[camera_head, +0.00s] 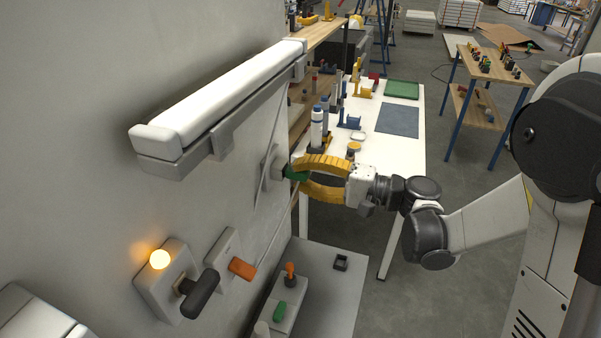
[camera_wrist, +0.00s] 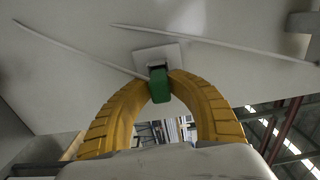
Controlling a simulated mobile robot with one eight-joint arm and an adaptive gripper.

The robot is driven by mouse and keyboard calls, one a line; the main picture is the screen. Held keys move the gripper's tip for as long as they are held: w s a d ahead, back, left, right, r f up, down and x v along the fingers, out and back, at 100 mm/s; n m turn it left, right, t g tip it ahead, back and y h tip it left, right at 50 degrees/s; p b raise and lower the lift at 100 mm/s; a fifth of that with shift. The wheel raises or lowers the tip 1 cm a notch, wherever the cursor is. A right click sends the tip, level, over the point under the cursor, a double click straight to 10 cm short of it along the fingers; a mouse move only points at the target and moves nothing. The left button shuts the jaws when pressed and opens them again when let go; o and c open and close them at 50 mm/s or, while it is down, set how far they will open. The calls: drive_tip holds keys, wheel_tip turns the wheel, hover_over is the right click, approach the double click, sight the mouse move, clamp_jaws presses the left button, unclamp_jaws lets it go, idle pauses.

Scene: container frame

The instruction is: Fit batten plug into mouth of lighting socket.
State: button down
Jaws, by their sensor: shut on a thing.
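My gripper (camera_head: 318,178) has yellow ribbed fingers and is shut on a green plug (camera_head: 295,174). In the wrist view the fingertips (camera_wrist: 160,86) pinch the green plug (camera_wrist: 159,104) from both sides. The plug points at a pale socket (camera_head: 271,164) on the grey wall, whose square plate also shows in the wrist view (camera_wrist: 172,53). The plug's front end is at the socket's mouth. The fingers and plug body hide the mouth, so I cannot tell how deep it sits. The long white batten light (camera_head: 220,92) is on the wall above, unlit.
Below on the wall are a glowing lamp (camera_head: 159,259) with a black handle (camera_head: 200,293) and an orange plug (camera_head: 242,268) in another box. A thin cable runs down the wall near the socket. A white table (camera_head: 400,158) with tools stands behind my gripper.

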drive_tip(key=c, duration=1.5)
unclamp_jaws()
drive_tip(key=shift+a, duration=0.1)
drive_tip(key=o, duration=0.4)
drive_tip(key=shift+a, duration=0.15)
drive_tip(key=shift+c, duration=0.2)
drive_tip(key=v, duration=1.2)
drive_tip(key=shift+d, duration=0.2)
drive_tip(key=v, duration=0.6)
